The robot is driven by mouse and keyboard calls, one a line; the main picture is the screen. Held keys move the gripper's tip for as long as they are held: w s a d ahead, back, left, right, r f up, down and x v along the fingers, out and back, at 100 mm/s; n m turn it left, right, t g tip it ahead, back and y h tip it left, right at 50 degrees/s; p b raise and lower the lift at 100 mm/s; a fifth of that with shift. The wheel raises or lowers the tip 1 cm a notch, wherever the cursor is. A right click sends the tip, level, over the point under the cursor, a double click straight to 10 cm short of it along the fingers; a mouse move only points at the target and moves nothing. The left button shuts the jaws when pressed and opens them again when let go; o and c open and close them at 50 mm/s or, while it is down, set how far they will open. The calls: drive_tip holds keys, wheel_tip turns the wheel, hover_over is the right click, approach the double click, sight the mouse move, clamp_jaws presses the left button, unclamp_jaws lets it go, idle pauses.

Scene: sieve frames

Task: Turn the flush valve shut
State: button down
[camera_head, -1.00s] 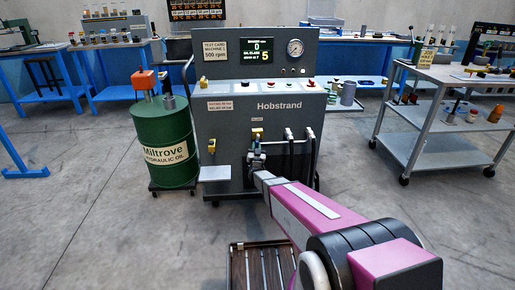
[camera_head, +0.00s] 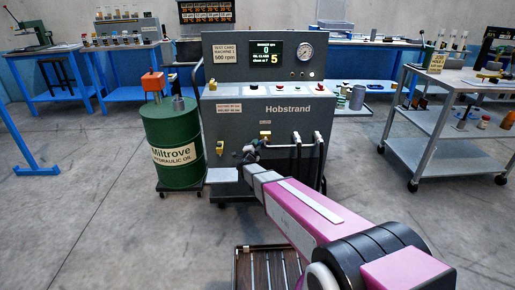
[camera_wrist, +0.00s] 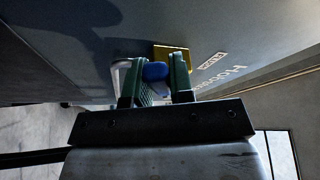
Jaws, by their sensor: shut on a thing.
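The flush valve's blue handle (camera_wrist: 155,71) shows in the wrist view between the green fingers of my gripper (camera_wrist: 154,84), which is shut on it. A yellow piece (camera_wrist: 172,52) on the machine's face lies just behind the handle. In the head view my gripper (camera_head: 250,152) is at the lower front of the grey Hobstrand machine (camera_head: 225,115). The gripper hides most of the valve there, so the handle's exact angle is hard to tell. A display (camera_head: 266,51) on the machine reads 0 and 5.
Two dark pipes (camera_head: 297,150) stand close right of my gripper. A small tray (camera_head: 221,175) juts out at lower left. A green oil drum (camera_head: 172,145) stands left of the machine, and a grey trolley (camera_head: 440,150) stands right. Floor between machine and trolley is clear.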

drive_tip(key=r+m, duration=0.1)
drive_tip(key=m+g, duration=0.1)
drive_tip(key=m, duration=0.1)
drive_tip(key=r+m+g, duration=0.1)
drive_tip(key=m, duration=0.1)
drive_tip(key=shift+a+r, duration=0.3)
drive_tip(key=shift+m, duration=0.3)
drive_tip(key=c, duration=1)
unclamp_jaws()
drive_tip(key=v, duration=1)
drive_tip(key=shift+s+a, duration=0.15)
drive_tip(key=shift+s, duration=0.2)
drive_tip(key=shift+r, duration=0.2)
